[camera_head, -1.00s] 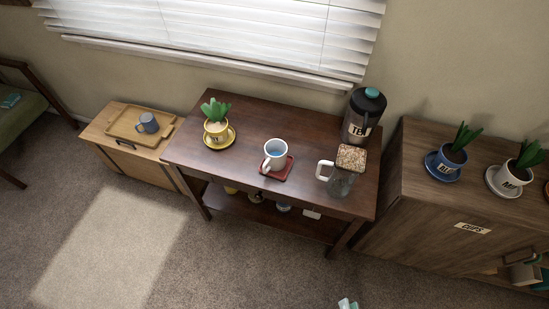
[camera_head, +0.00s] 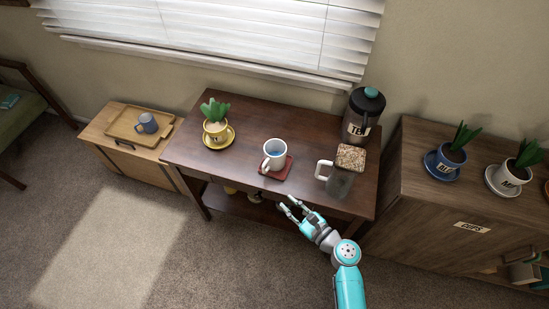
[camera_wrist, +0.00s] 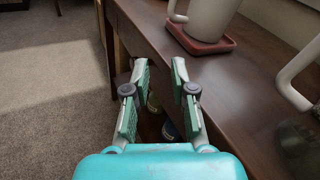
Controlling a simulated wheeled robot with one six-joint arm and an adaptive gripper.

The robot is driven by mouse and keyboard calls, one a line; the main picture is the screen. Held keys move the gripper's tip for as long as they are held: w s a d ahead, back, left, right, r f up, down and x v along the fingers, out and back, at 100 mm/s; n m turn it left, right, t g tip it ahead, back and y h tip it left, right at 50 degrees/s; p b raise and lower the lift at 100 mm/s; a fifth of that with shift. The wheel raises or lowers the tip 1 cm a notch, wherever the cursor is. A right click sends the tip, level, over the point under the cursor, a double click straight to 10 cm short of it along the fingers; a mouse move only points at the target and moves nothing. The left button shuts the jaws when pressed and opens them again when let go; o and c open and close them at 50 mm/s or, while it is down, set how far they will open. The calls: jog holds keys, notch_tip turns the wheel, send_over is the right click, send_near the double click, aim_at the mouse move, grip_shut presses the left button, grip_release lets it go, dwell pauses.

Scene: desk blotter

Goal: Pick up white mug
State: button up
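The white mug (camera_head: 274,152) stands upright on a red coaster (camera_head: 281,174) on the dark wooden table. It has a bluish inside, and its handle faces the front left. In the wrist view the lower part of the white mug (camera_wrist: 211,18) shows at the top, on the red coaster (camera_wrist: 224,46). My gripper (camera_head: 287,204) is open and empty in front of the table's front edge, below and in front of the mug, apart from it. In the wrist view my gripper (camera_wrist: 160,72) has its two fingers spread, with the shelf below the tabletop showing between them.
A jar with a white handle (camera_head: 342,176) stands right of the mug, and a dark dispenser (camera_head: 362,117) stands behind it. A yellow potted plant (camera_head: 216,124) is at the left. The table (camera_head: 243,163) is bare between plant and mug.

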aim_at(265, 170)
jog(key=w+a+r, duration=0.1)
jog(key=w+a, duration=0.1)
jog(key=w, duration=0.1)
jog(key=w+a+r+m+y, duration=0.1)
jog(key=w+a, duration=0.2)
jog(key=w, duration=0.1)
jog(key=w+a+r+y, duration=0.1)
jog(key=w+a, duration=0.2)
jog(key=w, duration=0.1)
jog(key=shift+w+a+r, duration=0.15)
jog(key=shift+w+a, duration=0.1)
grip_shut()
